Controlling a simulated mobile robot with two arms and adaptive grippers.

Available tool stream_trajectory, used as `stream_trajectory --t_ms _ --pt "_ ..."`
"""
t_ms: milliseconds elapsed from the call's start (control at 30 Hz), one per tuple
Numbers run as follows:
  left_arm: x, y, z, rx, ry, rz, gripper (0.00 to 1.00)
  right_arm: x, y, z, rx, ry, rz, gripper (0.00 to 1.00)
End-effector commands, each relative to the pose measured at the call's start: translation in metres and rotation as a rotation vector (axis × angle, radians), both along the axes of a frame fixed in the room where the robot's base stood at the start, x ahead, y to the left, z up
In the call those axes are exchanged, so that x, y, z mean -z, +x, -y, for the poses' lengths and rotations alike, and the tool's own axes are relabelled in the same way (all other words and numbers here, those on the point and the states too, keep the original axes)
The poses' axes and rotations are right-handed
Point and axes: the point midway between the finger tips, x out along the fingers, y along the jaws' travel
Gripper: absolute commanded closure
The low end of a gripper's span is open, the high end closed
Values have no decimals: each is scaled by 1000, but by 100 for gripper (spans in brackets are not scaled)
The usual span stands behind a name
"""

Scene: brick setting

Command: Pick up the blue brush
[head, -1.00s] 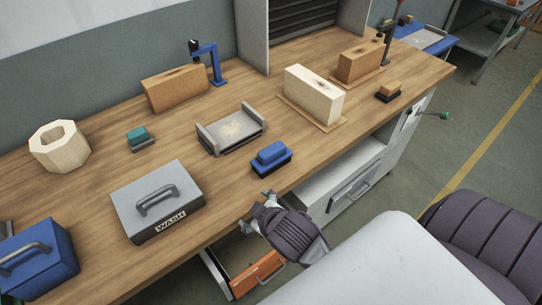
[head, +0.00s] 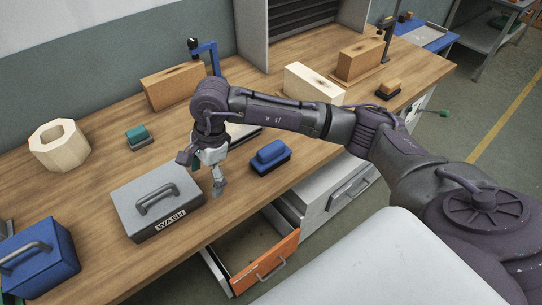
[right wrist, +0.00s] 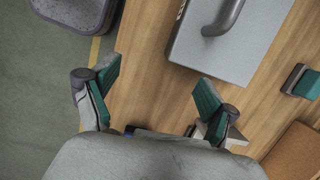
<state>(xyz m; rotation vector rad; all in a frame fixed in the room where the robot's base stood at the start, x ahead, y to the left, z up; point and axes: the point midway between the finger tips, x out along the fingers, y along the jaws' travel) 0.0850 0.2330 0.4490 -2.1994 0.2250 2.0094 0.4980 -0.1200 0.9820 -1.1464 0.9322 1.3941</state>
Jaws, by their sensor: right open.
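The blue brush (head: 270,157), with a blue handle block on a dark base, lies on the wooden workbench near its front edge. My right gripper (head: 201,173) is above the bench, to the left of the brush and beside the grey WASH box (head: 150,200). Its jaws are open and empty and apart from the brush. In the right wrist view its two teal-padded fingers (right wrist: 157,92) stand wide apart, with bare wood between them. The brush is not clearly visible there. My left gripper is not in view.
A teal brush (head: 137,137), a blue box (head: 38,252) and an octagonal block (head: 60,146) are on the left. Bricks (head: 174,87) stand at the back. A grey tray (head: 243,131) is partly hidden by my arm. An orange drawer (head: 265,264) stands open below the bench edge.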

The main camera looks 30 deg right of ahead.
Motion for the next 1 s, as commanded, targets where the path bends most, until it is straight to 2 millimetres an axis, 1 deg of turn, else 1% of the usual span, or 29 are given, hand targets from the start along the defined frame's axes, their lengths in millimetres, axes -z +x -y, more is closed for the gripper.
stream_trajectory --t_ms 33,100,200,300,367,467,567,700,800,900,1000 --pt "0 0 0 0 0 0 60 -8 15 41 6 -162 26 15" --pt "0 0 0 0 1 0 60 -20 26 88 21 -349 35 15" --pt "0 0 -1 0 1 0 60 -39 33 133 52 -527 31 15" --pt "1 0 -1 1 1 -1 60 -47 34 156 71 -614 20 15" --pt "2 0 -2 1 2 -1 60 -43 34 162 76 -633 17 15" --pt "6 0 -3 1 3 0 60 -26 33 170 77 -637 13 15" --pt "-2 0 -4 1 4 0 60 -11 34 178 77 -638 12 15" --pt "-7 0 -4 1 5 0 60 11 35 187 78 -636 15 15" --pt "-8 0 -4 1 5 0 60 22 35 191 77 -635 17 15" --pt "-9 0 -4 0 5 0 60 26 35 193 76 -635 18 15" --pt "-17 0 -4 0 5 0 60 34 33 196 78 -634 14 15"
